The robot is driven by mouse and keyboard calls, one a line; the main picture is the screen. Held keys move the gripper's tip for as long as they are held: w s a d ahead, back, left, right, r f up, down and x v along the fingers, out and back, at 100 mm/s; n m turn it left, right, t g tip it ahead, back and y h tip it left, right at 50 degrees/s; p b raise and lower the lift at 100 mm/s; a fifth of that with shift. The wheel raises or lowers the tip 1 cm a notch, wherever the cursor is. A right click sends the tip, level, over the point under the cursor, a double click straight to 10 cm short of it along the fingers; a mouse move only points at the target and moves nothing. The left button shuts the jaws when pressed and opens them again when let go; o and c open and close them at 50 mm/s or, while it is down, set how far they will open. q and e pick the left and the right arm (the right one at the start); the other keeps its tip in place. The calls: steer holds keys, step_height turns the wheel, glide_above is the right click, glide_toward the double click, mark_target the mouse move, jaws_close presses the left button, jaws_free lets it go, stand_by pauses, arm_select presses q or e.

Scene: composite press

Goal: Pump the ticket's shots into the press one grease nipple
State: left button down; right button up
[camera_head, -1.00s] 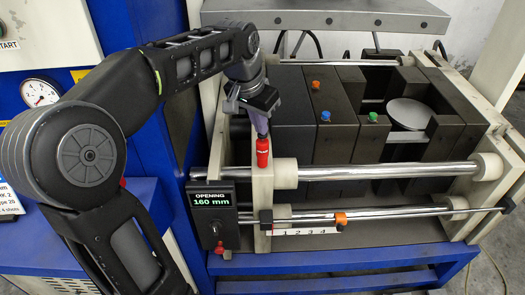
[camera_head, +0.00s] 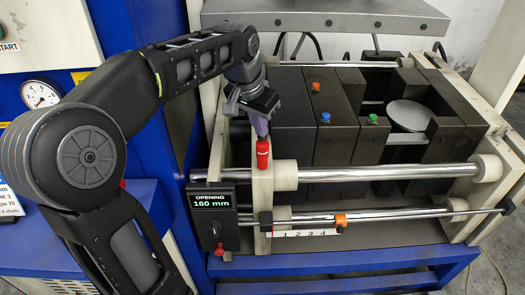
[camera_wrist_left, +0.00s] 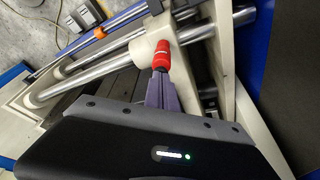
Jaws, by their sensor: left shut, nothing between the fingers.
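My left gripper (camera_head: 261,134) is shut, its purple-grey fingers pointing down at a red upright piece (camera_head: 263,153) on the cream end plate of the press (camera_head: 262,195). In the left wrist view the fingertips (camera_wrist_left: 160,78) meet the end of the red piece (camera_wrist_left: 161,55). I cannot tell whether this red piece is the nipple head or its cap. The ticket (camera_head: 10,203) is cut off at the left edge; its last line reads 4 shots. My right gripper is not in view.
An OPENING 160 mm display (camera_head: 212,200) stands before the press. Chrome rods (camera_head: 390,172) run across it. Dark blocks bear orange (camera_head: 315,86), blue (camera_head: 325,118) and green (camera_head: 373,118) knobs. An orange slider (camera_head: 341,220) sits above a numbered scale (camera_head: 300,233).

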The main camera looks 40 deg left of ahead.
arm_select(q)
steer(key=shift+f, duration=0.2)
stand_by(0.6)
steer(key=shift+f+b, duration=0.55)
steer(key=shift+r+p, duration=0.55)
steer(key=shift+r, duration=0.15)
steer(key=shift+r+p, duration=2.05)
steer(key=shift+r, duration=0.5)
